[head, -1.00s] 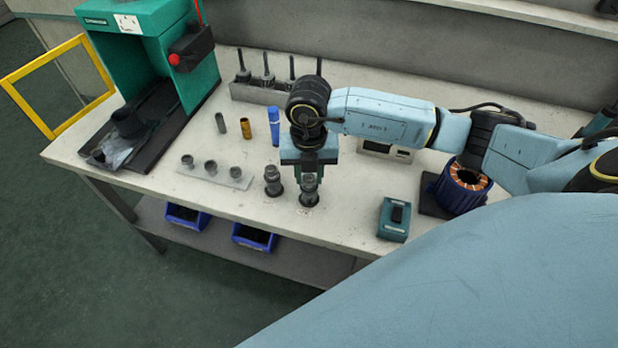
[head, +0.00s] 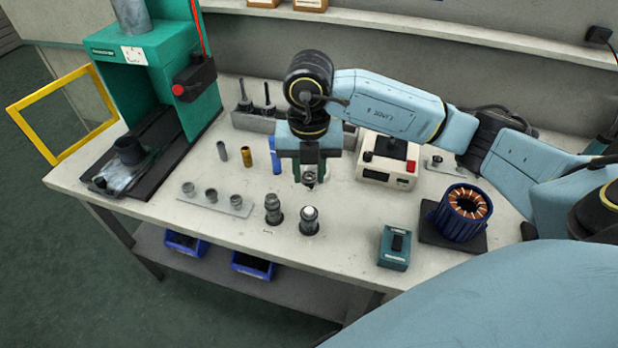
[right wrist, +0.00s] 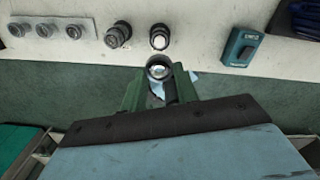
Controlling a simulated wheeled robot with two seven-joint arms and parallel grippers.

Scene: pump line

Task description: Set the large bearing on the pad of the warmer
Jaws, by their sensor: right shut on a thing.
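My right gripper (head: 309,178) points down and is shut on a small dark ring, which looks like the bearing (right wrist: 159,66), held above the bench. In the right wrist view the ring sits between the green fingertips with its bright bore showing. Below and in front of it stands a dark post (head: 309,221) with a shiny bare top; a second, darker post (head: 273,209) stands just left of it. The cream box with a red button, which looks like the warmer (head: 375,175), is right of the gripper. Its dark top pad (head: 391,148) shows. My left gripper is not in view.
A teal switch box (head: 393,248) and a blue motor stator (head: 463,212) stand on the right. A green press (head: 150,70) stands far left. Bare bench (head: 350,225) lies between.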

